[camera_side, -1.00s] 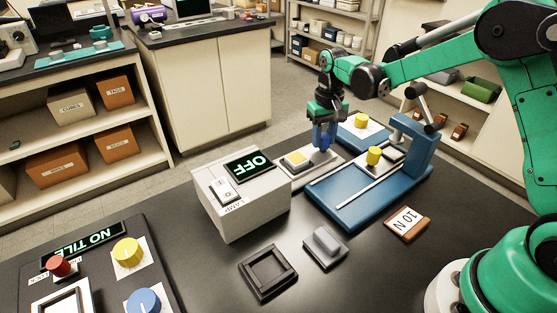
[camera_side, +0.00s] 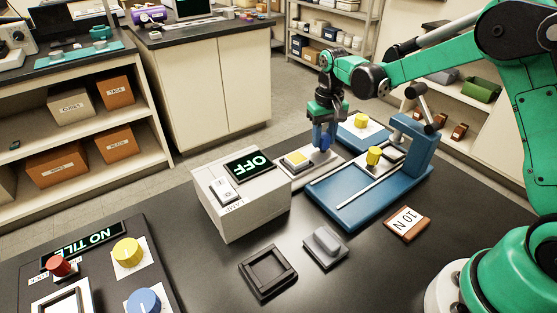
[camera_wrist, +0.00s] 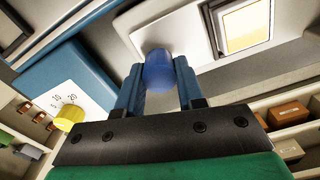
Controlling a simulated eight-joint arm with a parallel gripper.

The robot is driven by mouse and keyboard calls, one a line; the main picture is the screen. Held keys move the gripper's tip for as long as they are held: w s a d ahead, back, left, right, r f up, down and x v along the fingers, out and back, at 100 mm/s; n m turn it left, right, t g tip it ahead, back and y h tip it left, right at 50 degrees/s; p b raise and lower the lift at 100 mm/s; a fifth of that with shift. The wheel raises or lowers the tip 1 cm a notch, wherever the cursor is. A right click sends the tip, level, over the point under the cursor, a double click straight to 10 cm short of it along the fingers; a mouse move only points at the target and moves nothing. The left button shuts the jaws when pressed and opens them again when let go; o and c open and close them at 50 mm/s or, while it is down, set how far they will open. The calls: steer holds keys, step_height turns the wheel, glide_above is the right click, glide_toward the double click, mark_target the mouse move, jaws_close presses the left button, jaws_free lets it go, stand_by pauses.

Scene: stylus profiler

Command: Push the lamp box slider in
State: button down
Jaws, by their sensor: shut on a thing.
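The lamp box (camera_side: 238,215) is a pale box with a display reading OFF and a rocker switch on top. Its slider (camera_side: 329,162), a flat grey plate, sticks out from the box's right side. A rounded blue knob (camera_wrist: 159,72) stands at the slider's outer end. My gripper (camera_side: 323,144) is over that end, its blue fingers (camera_wrist: 158,88) shut on the knob from both sides.
A blue stand (camera_side: 350,205) with a yellow knob and an upright post is close on the right. A grey block (camera_side: 325,246), a dark square frame (camera_side: 267,272) and a 10 N plate (camera_side: 407,224) lie in front. A control panel (camera_side: 95,275) is at lower left.

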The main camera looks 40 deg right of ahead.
mark_target(293, 158)
steer(key=a, duration=0.8)
steer(key=shift+a, duration=0.2)
steer(key=c, duration=0.5)
jaws_free()
steer(key=shift+c, duration=0.2)
steer(key=shift+r, duration=0.1)
